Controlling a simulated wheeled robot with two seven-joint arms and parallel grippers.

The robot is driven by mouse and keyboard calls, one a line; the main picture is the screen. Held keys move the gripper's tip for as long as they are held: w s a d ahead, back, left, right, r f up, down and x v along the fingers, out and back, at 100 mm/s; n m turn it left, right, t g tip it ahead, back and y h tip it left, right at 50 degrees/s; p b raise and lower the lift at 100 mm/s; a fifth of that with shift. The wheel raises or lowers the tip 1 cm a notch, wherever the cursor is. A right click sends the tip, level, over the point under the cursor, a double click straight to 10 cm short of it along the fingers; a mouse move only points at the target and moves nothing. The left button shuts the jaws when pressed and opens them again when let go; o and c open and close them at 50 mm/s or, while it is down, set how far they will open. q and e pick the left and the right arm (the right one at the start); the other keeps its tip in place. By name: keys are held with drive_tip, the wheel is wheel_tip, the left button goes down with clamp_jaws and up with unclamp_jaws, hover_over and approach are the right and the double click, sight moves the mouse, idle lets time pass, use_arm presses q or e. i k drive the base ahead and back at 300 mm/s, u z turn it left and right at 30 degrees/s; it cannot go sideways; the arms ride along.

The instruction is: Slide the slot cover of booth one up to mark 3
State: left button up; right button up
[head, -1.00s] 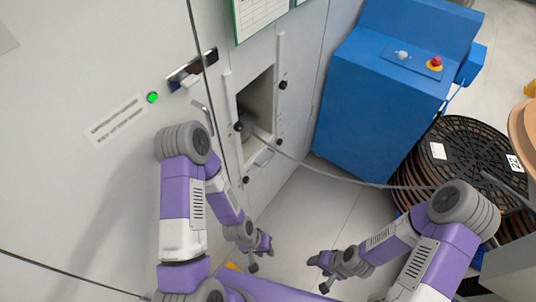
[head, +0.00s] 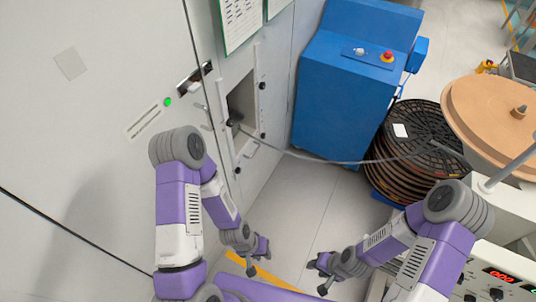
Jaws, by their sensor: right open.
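A slot opening (head: 243,98) with a dark interior is set in the pale wall panel, between two upright white rails with black knobs. A light cover piece (head: 246,150) sits low between the rails, below the opening. The mark numbers are too small to read. A grey cable runs out of the slot to the right. My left gripper (head: 258,261) hangs low in front of the wall, apart from the slot; its jaws are too small to judge. My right gripper (head: 319,275) is open and empty over the floor, further right.
A blue machine (head: 345,95) with a red button stands right of the slot. Stacked black reels (head: 418,150) stand beside it. A brown disc (head: 500,118) and a white bench with controls are at right. The floor (head: 300,205) between is clear.

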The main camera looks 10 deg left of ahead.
sight(248, 152)
drive_tip(key=z, duration=1.2)
drive_tip(key=k, duration=0.8)
drive_tip(key=u, duration=0.85)
drive_tip(key=i, duration=1.5)
drive_tip(key=u, duration=0.05)
